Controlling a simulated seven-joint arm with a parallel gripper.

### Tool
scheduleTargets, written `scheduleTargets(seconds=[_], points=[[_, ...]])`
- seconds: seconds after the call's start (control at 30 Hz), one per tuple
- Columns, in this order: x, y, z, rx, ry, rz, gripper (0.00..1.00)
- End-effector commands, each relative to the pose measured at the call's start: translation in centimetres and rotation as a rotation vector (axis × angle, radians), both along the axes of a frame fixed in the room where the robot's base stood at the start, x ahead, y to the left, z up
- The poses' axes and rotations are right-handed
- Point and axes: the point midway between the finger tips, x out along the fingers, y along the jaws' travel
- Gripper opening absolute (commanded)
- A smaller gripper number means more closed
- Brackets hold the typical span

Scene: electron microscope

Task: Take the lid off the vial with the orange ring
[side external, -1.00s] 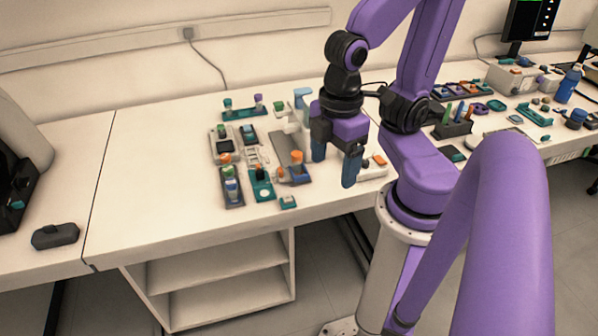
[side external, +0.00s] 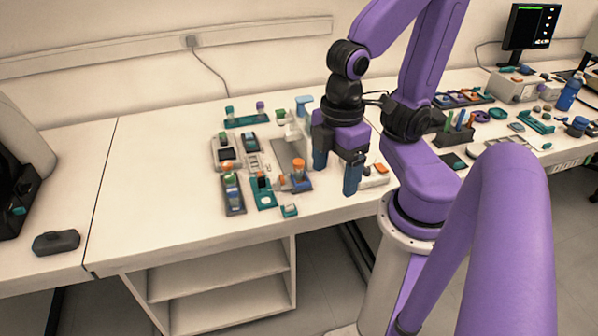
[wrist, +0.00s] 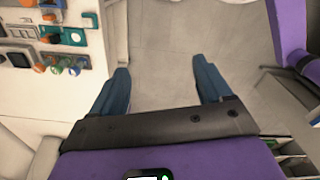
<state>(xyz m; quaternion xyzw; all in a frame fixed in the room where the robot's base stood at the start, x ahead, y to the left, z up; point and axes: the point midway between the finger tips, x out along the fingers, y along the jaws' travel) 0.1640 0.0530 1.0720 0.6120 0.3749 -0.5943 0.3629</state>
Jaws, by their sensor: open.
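My gripper (side external: 336,176) is open and empty, its two blue fingers hanging over the bench's front edge, to the right of the small racks. In the wrist view my gripper (wrist: 161,66) has its fingers wide apart with only floor between them. An orange-topped piece with a blue lower part (side external: 299,176) stands left of the fingers. A dark rack (side external: 234,198) farther left holds small vials with orange, green and blue parts. Small capped vials (wrist: 64,68) also show at the left of the wrist view. Which vial has the orange ring is too small to tell.
A teal tray (side external: 264,192) stands beside the dark rack, and a small teal block (side external: 289,211) lies near the front edge. A teal rack (side external: 246,121) is at the back. The bench left of the racks (side external: 160,180) is clear.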

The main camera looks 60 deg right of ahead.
Motion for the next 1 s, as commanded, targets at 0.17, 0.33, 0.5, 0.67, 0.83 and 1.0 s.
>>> scheduleTargets(seconds=[0.17, 0.33, 0.5, 0.67, 0.83, 1.0], points=[[0.0, 0.0, 0.0, 0.0, 0.0, 0.0, 0.78], [0.0, 0.0, 0.0, 0.0, 0.0, 0.0, 0.78], [0.0, 0.0, 0.0, 0.0, 0.0, 0.0, 0.65], [0.1, 0.0, 0.0, 0.0, 0.0, 0.0, 0.65], [1.7, -0.1, -0.1, -0.008, -0.009, 0.008, 0.65], [5.6, -1.0, -0.4, -0.031, -0.024, 0.04, 0.65]])
